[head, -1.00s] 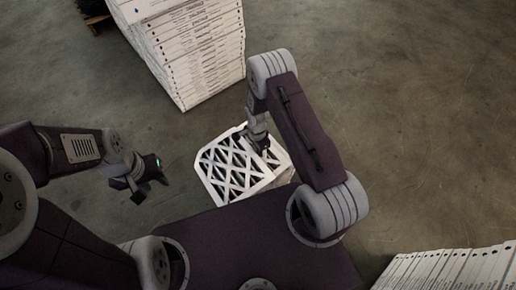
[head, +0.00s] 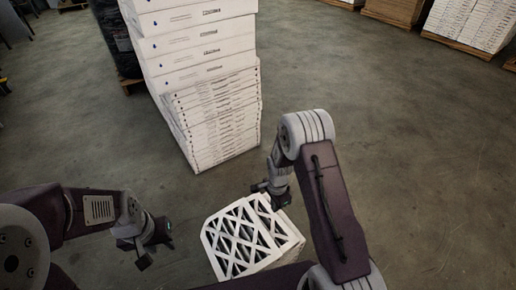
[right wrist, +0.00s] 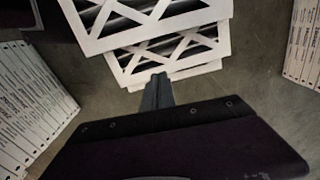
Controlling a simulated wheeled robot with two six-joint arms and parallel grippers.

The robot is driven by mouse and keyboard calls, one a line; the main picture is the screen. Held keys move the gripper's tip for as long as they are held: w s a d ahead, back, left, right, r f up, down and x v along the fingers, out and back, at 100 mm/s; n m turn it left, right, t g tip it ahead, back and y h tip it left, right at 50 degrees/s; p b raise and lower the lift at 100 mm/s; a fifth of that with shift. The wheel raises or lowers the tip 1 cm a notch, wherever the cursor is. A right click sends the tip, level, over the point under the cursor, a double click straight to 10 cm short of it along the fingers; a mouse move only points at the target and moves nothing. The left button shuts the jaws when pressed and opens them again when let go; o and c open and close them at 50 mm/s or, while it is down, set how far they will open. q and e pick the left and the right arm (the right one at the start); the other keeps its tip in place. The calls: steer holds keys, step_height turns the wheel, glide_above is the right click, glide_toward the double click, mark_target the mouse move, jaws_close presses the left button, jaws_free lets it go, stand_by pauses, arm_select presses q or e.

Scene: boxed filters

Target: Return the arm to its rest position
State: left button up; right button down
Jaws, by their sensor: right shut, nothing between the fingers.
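My right arm reaches forward in the head view, with its gripper (head: 270,194) by the far edge of the white lattice-faced filters (head: 240,240). In the right wrist view, the right gripper's fingers (right wrist: 159,82) are together with nothing between them. Their tips overlap the lower edge of the filters (right wrist: 165,50) in the picture; I cannot tell whether they touch. The filters sit in front of my base, one slightly offset from another. My left gripper (head: 155,246) hangs at the left, apart from the filters; whether its jaws are open is unclear.
A tall stack of white filter boxes (head: 205,90) stands on the floor beyond the filters. Boxes on pallets (head: 470,22) stand at the far right, and a dark wrapped load (head: 117,40) stands behind the stack. The concrete floor (head: 420,150) to the right is clear.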

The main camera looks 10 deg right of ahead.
step_height(320, 180, up, 25)
steer(key=n+t+p, duration=0.2)
steer(key=t+p, duration=0.1)
steer(key=p, duration=0.6)
steer(key=s+r+n+g+p, duration=0.1)
steer(key=s+r+n+p, duration=0.1)
steer(key=s+n, duration=1)
steer(key=shift+s+a+r+n+g, duration=0.3)
steer(key=shift+s+a+r+g, duration=0.1)
steer(key=shift+s+r, duration=0.3)
steer(key=c, duration=0.8)
jaws_free()
steer(key=shift+o, duration=0.3)
